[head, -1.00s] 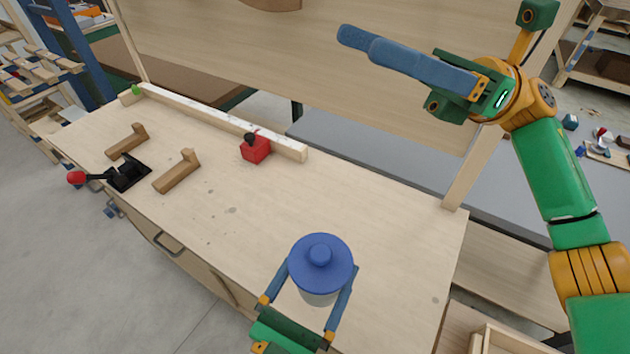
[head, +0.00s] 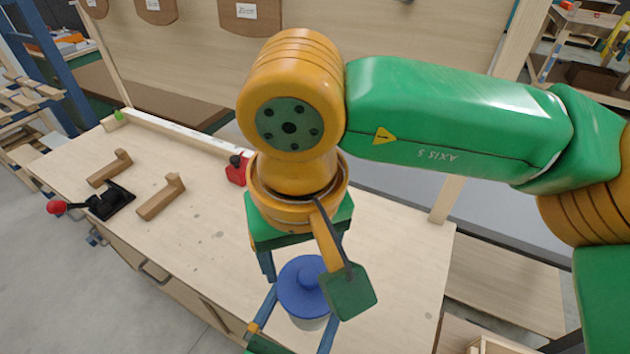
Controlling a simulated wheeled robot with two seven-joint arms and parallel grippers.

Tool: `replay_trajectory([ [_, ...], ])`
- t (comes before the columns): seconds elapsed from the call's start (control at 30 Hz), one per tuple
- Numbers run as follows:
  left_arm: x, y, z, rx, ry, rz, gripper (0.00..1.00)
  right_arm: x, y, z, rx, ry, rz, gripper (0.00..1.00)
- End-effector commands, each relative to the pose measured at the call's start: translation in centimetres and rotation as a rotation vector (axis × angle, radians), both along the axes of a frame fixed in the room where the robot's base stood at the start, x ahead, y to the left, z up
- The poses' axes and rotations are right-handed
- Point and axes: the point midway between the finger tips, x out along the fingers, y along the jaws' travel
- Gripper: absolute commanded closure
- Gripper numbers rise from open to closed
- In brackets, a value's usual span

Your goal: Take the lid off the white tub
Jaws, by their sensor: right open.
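The white tub (head: 308,323) stands upright near the front edge of the wooden workbench, with its round blue lid (head: 297,289) on top. My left gripper (head: 294,310) reaches in from the bottom edge, with one finger on each side of the tub. Whether those fingers press on the tub is not clear. My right gripper (head: 302,262) points down above the lid, open. Its fingers are partly hidden by its own green palm, and its camera block covers the lid's right edge. I see nothing held between the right fingers.
Two wooden handle-shaped pieces (head: 161,197), a black clamp with a red knob (head: 108,204) and a red block (head: 237,170) are on the bench (head: 200,255). A pale rail (head: 190,137) runs along the back.

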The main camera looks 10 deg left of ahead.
Motion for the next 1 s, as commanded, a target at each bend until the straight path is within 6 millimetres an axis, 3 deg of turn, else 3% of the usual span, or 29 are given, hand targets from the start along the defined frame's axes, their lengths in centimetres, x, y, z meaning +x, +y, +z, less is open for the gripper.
replay_trajectory([
  [0.2, 0.0, 0.0, 0.0, 0.0, 0.0, 0.0, 1.0, 0.3, 0.1, -2.5, 0.001, 0.0, -0.001, 0.29],
  [0.47, 0.0, 0.0, 0.0, 0.0, 0.0, 0.0, 1.0, 0.3, 0.2, -2.6, 0.002, 0.0, -0.002, 0.29],
  [0.73, 0.0, 0.0, 0.0, 0.001, -0.002, -0.002, 1.0, 0.2, 0.2, -2.6, 0.004, 0.003, 0.0, 1.0],
  [1.0, 0.0, -0.1, 0.1, 0.001, -0.005, -0.005, 1.0, 0.3, 0.1, -2.6, 0.0, 0.001, -0.002, 1.0],
])
